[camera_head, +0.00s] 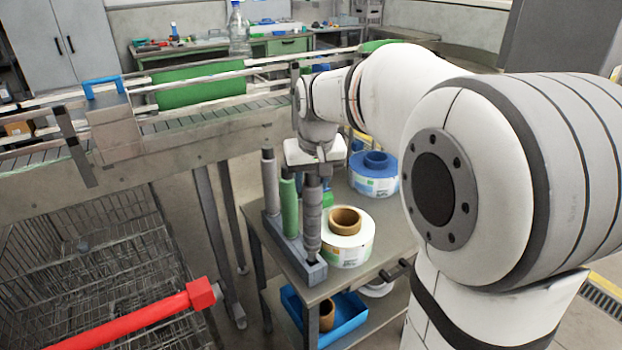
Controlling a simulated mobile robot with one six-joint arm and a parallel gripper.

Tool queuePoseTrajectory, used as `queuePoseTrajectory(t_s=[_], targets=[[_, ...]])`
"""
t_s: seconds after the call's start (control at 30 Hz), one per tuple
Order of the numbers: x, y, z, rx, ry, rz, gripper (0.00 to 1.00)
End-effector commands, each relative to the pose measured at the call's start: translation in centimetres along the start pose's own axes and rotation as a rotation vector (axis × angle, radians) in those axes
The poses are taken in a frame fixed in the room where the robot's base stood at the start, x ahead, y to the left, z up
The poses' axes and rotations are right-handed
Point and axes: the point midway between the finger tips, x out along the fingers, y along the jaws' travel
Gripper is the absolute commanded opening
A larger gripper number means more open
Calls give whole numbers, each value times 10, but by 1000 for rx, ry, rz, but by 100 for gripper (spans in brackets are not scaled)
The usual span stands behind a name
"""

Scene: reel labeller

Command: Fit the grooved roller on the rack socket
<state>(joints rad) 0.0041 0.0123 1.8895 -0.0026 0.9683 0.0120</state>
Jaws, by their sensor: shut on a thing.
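My white gripper (320,170) points down over the near end of the rack and is shut on the upper part of the grooved roller. The grooved roller (312,218) is grey with ridges along its length and stands upright below the jaws. The rack (290,252) is a grey-blue block on the small table. The roller's narrow lower end meets the picture of the rack's near end, where the socket is. I cannot tell whether it is inside the socket or just above it. The jaw tips are small and partly hidden.
A grey roller (269,180) and a green roller (289,208) stand upright in the rack, close behind. A white label reel (348,240) stands close right, a blue reel (374,180) behind it. A conveyor (200,130) runs behind; a wire cage (90,260) is left.

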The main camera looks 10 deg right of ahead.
Motion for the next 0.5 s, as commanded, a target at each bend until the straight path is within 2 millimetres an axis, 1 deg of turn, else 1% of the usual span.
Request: queuePoseTrajectory(t_s=[0.5], targets=[[21, 0, 6, -1, 0, 0, 0]])
